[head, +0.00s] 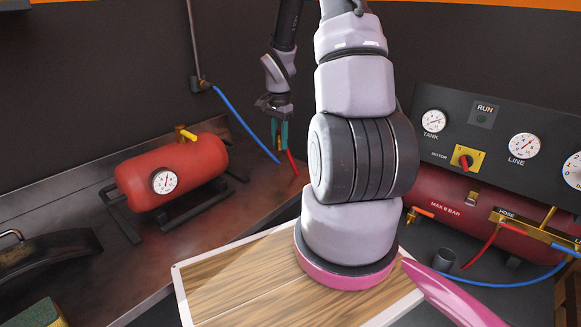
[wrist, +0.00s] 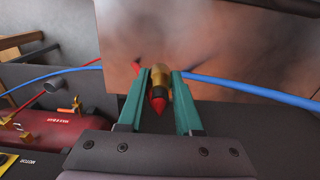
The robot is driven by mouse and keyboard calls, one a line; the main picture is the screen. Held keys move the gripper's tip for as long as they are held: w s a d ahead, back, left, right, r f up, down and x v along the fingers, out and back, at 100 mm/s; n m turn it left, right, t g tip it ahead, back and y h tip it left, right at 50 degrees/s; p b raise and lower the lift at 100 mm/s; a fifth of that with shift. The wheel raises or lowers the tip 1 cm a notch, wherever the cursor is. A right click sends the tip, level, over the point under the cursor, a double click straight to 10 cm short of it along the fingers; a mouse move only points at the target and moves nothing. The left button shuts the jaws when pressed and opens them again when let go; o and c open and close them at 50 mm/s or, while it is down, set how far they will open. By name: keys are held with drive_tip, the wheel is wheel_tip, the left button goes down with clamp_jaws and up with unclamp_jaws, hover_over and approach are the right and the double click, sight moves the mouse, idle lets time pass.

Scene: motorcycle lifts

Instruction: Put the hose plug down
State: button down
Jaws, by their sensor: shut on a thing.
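The hose plug (wrist: 160,86) has a brass body and a red end, and it sits between the two teal fingers of my gripper (wrist: 161,78) in the wrist view. My gripper is shut on it. In the head view my gripper (head: 280,136) points down above the back of the brown workbench (head: 232,205). A red hose (head: 292,162) shows just below and right of the fingers. The plug itself is mostly hidden there by the fingers. I cannot tell how far it is above the bench top.
A red tank (head: 172,172) with a gauge and yellow valve stands left of my gripper. A blue hose (head: 240,122) hangs from the wall pipe to the bench. A gauge panel (head: 484,124) and red compressor stand at right. The bench's middle is clear.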

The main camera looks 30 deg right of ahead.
sight(280, 172)
drive_tip(key=shift+f, duration=3.95)
drive_tip(key=shift+f, duration=0.6)
drive_tip(key=c, duration=0.6)
unclamp_jaws()
